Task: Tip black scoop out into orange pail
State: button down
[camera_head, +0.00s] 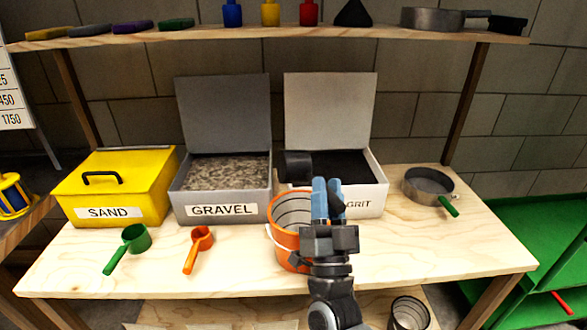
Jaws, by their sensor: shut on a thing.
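The black scoop (297,165) is in my gripper (328,186), held in front of the open GRIT bin. Its bowl is left of the blue fingertips. Its contents cannot be seen. The orange pail (284,238) stands on the table, below and left of my gripper. The pail is open at the top, and its ribbed inner wall shows. My gripper and wrist hide the pail's right side. The scoop's bowl appears above and behind the pail's rim, apart from it.
The GRIT bin (372,201) and GRAVEL bin (214,209) stand open behind the pail. The yellow SAND bin (115,190) is shut. A green scoop (134,238) and orange scoop (202,238) lie at front left. A round pan (428,183) sits right. The front right tabletop is clear.

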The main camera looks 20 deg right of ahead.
dwell(0.3)
